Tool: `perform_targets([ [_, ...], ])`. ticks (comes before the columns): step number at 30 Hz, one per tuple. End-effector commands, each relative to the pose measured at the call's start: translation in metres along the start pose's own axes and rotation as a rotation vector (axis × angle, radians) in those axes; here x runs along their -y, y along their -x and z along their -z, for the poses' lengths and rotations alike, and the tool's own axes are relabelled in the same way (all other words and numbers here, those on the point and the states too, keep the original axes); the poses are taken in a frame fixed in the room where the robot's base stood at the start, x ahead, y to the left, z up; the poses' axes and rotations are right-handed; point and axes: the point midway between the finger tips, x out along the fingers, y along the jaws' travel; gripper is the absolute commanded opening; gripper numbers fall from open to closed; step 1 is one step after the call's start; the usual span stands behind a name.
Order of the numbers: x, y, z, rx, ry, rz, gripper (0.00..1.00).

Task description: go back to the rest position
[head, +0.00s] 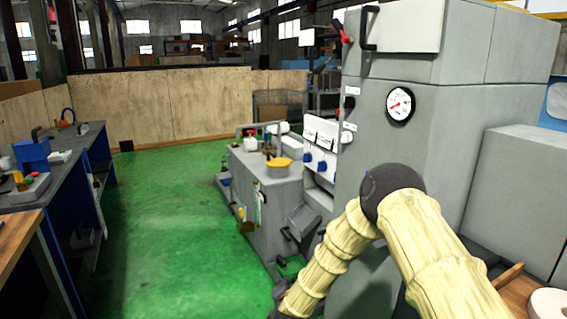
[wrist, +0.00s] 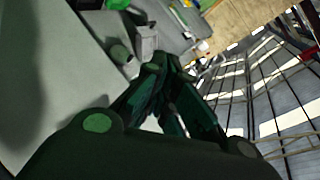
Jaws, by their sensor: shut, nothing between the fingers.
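My gripper (wrist: 178,92) shows in the wrist view, in front of a grey machine surface and the hall roof. Its dark fingers are shut, with nothing seen between them. In the head view my arm, in a pale yellow cover, is bent in front of the grey grinder cabinet (head: 430,140) at the right. The cabinet carries a round white gauge (head: 400,106).
The lower machine bed (head: 268,200) stands left of the cabinet, with a yellow item (head: 279,162) on top. A blue workbench (head: 75,180) stands at the left. The green floor (head: 165,230) between them is clear. A wooden partition (head: 190,105) closes the back.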

Motion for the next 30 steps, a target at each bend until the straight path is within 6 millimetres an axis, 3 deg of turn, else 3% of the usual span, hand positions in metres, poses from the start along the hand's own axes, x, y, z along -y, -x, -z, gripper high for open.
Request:
perform_targets([
  [1, -0.026, 0.013, -0.008, 0.036, 0.045, -0.034, 0.00],
  [6, -0.109, 0.061, -0.031, 0.165, 0.198, -0.145, 0.00],
  [11, -0.181, 0.117, -0.044, 0.292, 0.331, -0.243, 0.00],
  [15, -0.240, 0.173, -0.052, 0.412, 0.435, -0.326, 0.00],
  [20, -0.298, 0.244, -0.055, 0.555, 0.544, -0.414, 0.00],
  [24, -0.341, 0.313, -0.054, 0.690, 0.626, -0.487, 0.00],
  [30, -0.385, 0.414, -0.046, 0.884, 0.720, -0.576, 0.00],
])
